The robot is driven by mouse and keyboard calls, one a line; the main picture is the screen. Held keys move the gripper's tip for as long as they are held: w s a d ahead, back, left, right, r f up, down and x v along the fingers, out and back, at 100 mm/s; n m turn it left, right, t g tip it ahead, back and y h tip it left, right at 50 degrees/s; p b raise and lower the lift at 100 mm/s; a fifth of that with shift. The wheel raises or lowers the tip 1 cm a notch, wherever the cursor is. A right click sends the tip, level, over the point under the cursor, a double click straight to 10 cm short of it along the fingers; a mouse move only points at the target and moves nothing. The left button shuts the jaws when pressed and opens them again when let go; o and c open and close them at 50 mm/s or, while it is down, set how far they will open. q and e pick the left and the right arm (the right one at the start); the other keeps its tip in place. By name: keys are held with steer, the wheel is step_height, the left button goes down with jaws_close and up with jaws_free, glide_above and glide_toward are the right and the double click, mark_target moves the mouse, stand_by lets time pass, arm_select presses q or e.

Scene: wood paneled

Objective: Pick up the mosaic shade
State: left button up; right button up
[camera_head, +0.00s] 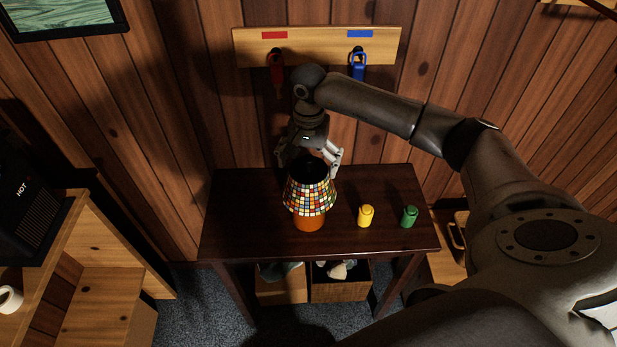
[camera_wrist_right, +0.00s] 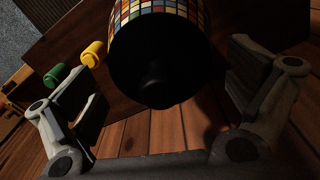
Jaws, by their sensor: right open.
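The mosaic shade (camera_head: 310,197), a cone of many coloured tiles, sits on an orange lamp base (camera_head: 309,223) on the dark table (camera_head: 245,215). In the right wrist view the shade (camera_wrist_right: 160,12) shows its tiled side and dark opening between my fingers. My right gripper (camera_head: 312,160) is open and points down at the shade's top from behind. Its fingers (camera_wrist_right: 165,100) stand to either side of the shade, and no contact shows. My left gripper is not in view.
A yellow canister (camera_head: 366,216) and a green canister (camera_head: 409,216) stand to the right of the lamp. A key board (camera_head: 318,47) with red and blue tags hangs on the wall behind. Wooden crates (camera_head: 340,290) sit under the table. The table's left part is clear.

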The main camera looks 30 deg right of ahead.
steer(key=shift+f, duration=1.05)
steer(key=c, duration=1.2)
steer(key=shift+r, duration=0.1)
steer(key=shift+c, duration=0.2)
